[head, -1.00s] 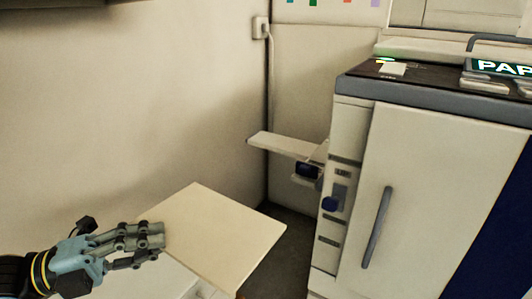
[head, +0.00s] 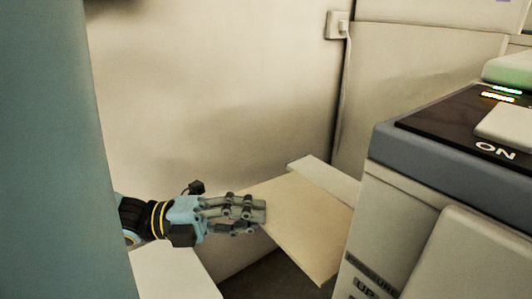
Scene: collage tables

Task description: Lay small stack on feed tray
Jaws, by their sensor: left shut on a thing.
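My left gripper (head: 252,211) is shut on the left edge of a flat cream paper stack (head: 305,228) and holds it about level. The feed tray (head: 330,178) is a pale, narrow shelf beside the machine. The stack overlaps the tray in the picture and hides much of it. I cannot tell whether the stack touches the tray or is above it. My right gripper is not in view.
The machine (head: 415,215) with a dark top panel fills the right side, close to the stack's right edge. A pale wall (head: 220,90) stands behind. A white surface (head: 170,272) lies below my left gripper. Dark floor shows under the stack.

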